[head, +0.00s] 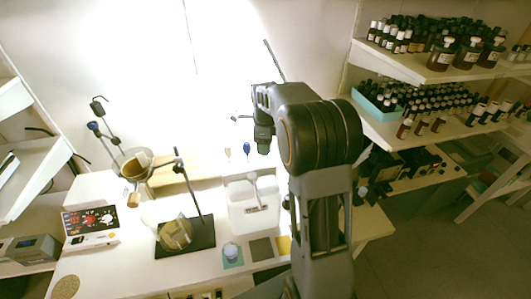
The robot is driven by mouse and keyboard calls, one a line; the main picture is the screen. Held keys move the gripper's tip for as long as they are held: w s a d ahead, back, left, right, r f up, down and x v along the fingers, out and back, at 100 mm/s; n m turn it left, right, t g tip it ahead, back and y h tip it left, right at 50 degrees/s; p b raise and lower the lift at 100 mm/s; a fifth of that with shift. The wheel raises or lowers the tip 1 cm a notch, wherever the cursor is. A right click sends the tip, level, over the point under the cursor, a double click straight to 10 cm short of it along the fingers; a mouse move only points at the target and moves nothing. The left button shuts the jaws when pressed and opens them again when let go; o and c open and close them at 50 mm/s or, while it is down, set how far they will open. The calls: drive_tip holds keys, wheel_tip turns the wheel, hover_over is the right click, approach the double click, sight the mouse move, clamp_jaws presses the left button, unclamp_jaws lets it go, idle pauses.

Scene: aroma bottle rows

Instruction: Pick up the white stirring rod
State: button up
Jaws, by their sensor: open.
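My gripper (263,141) is at the end of my dark raised arm, above the back of the white table (115,268). It is open, and I see nothing held in it, though its fingers are small and partly hidden. A thin white rod-like piece (254,184) leans upright in a white tray (241,197) on the table, below and slightly left of my gripper. It may be the stirring rod, but it is too small to be sure. My gripper is well apart from it.
A stand with a dark base (185,240) and upright post is left of the tray. A control box (91,224) is farther left. Shelves of bottles (440,100) fill the right side.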

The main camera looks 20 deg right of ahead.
drive_tip(key=c, duration=0.9)
wheel_tip(320, 180, up, 10)
drive_tip(key=shift+r+b, duration=0.1)
drive_tip(key=shift+b, duration=0.3)
idle(0.3)
